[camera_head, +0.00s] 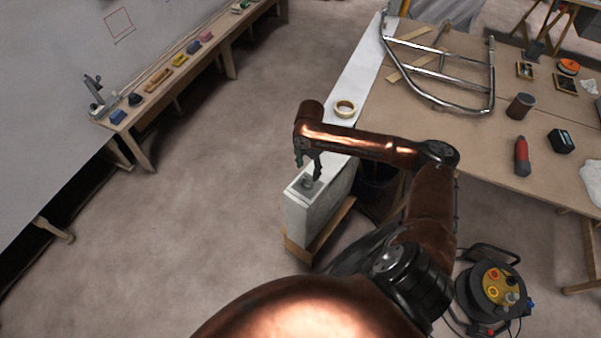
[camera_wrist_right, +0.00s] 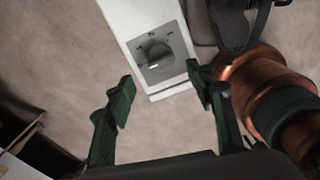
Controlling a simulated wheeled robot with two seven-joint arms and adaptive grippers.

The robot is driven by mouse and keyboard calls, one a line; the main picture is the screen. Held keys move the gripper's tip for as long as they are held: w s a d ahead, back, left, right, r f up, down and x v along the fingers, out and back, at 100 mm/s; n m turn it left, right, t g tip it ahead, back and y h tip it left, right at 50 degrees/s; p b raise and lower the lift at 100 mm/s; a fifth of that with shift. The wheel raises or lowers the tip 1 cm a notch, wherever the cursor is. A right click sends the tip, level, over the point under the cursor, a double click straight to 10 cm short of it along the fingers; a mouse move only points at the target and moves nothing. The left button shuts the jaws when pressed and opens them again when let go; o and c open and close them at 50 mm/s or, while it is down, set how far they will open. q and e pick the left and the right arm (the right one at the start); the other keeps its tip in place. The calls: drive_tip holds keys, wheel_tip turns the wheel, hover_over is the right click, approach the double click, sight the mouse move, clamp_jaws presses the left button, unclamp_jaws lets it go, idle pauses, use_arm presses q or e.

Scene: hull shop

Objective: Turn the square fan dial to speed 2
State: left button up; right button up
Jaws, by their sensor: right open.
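The square fan dial (camera_head: 307,184) sits on the top face of a white box-shaped fan housing (camera_head: 324,206). In the right wrist view the dial (camera_wrist_right: 156,54) is a dark round knob on a grey square plate, with small marks around it and a pale mark on the knob. My right gripper (camera_head: 309,168) is just above the dial, fingers pointing down. In the wrist view its dark green fingers (camera_wrist_right: 160,80) are apart, with nothing between them, and the knob lies ahead of them. They appear clear of the knob. My left gripper is not in view.
The housing stands on a wooden support beside a workbench (camera_head: 489,130). A cable reel (camera_head: 494,290) stands lower right. The floor left of the housing is clear.

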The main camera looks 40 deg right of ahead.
sight(308, 180)
drive_tip(key=shift+f, duration=0.5)
wheel_tip(308, 180, down, 6)
drive_tip(key=shift+s+r+b, duration=0.1)
drive_tip(key=shift+b, duration=0.65)
drive_tip(key=shift+f, duration=0.35)
drive_tip(key=c, duration=1.1)
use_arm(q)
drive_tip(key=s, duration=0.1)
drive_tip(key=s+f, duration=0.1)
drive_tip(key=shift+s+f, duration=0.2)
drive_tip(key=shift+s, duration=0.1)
use_arm(e)
drive_tip(key=shift+c, duration=0.2)
